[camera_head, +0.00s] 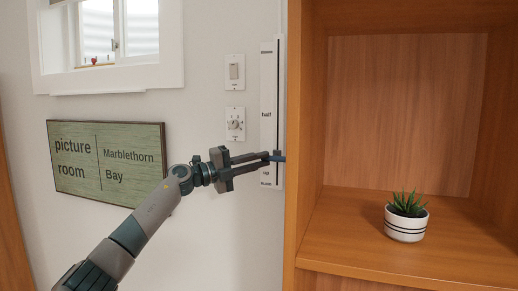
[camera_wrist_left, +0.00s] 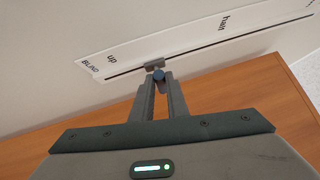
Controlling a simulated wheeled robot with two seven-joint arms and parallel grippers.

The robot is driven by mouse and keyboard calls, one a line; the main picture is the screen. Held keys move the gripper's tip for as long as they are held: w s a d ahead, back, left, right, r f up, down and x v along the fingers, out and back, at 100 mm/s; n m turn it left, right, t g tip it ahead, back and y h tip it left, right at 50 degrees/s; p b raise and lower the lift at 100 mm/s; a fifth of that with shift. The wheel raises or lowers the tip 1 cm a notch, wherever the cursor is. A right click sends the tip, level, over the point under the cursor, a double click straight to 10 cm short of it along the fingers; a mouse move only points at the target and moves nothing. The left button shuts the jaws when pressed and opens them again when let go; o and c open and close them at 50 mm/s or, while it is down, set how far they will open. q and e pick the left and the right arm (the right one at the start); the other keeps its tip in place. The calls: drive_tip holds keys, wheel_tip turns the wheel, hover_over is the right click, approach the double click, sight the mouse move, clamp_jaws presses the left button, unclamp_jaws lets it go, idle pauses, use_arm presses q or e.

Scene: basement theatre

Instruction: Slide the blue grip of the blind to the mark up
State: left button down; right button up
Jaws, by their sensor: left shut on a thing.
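The blind's control is a tall white strip (camera_head: 266,75) on the wall with a dark slot. It reads "half" near the middle, and "up" and "BLIND" near the bottom. My left gripper (camera_head: 270,157) reaches in from the left and is shut on the grip. My right gripper is not in view.
A wooden shelf unit (camera_head: 304,150) stands close to the right of the strip, holding a potted plant (camera_head: 407,226). A switch (camera_head: 234,71) and a dial (camera_head: 235,124) are left of the strip. A green sign (camera_head: 85,170) and a window (camera_head: 118,28) are farther left.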

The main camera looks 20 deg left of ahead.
use_arm(q)
wheel_tip(320, 180, down, 7)
drive_tip(key=b, duration=0.2)
drive_tip(key=shift+f, duration=0.15)
drive_tip(key=shift+d+f, duration=0.1)
drive_tip(key=c, duration=1.7)
unclamp_jaws()
drive_tip(key=shift+r, duration=0.2)
drive_tip(key=shift+s+a, duration=0.15)
drive_tip(key=shift+a, duration=0.05)
